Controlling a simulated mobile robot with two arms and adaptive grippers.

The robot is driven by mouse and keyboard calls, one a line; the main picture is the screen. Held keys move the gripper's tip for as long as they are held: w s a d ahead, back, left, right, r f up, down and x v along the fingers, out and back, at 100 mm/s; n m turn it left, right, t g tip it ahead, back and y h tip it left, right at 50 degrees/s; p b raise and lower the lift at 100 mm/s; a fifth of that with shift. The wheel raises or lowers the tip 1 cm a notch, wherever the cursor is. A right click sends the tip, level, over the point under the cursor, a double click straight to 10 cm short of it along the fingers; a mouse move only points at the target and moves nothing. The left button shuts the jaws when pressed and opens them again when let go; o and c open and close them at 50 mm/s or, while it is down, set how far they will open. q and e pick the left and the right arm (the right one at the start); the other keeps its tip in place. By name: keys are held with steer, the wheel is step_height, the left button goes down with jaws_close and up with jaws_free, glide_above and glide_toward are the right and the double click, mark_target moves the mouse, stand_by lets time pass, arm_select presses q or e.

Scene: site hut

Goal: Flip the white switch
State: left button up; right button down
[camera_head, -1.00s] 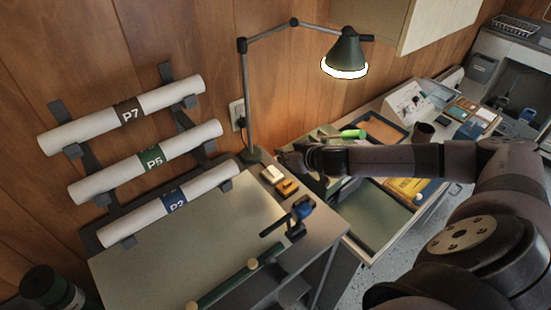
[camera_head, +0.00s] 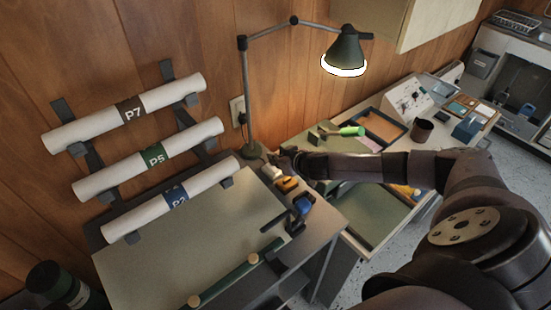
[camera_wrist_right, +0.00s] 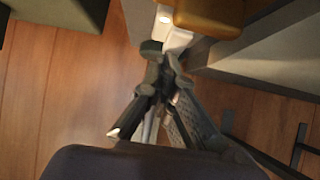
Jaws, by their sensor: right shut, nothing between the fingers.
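The white switch (camera_head: 270,173) is a small pale block on the desk, near the lamp's foot. In the right wrist view it (camera_wrist_right: 178,39) shows at top centre, with a small bright spot on its housing. My right gripper (camera_head: 281,162) is just behind and above it in the head view. In the right wrist view the right gripper (camera_wrist_right: 160,52) is shut and empty, its tips at the white switch's edge. They look close to touching, but I cannot tell contact. The fingers hide part of it. My left gripper is not in view.
An orange-yellow switch block (camera_head: 288,184) sits right beside the white one. The desk lamp (camera_head: 249,100) stands behind. A blue-topped device (camera_head: 301,206) is at the desk's right edge. Rolled plans (camera_head: 150,157) hang on the wall.

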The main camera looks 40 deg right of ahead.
steer(key=shift+w+a+f, duration=0.1)
steer(key=shift+w+f, duration=0.05)
steer(key=shift+f, duration=0.2)
steer(key=shift+r, duration=0.1)
steer(key=shift+s, duration=0.9)
steer(key=shift+f, duration=0.2)
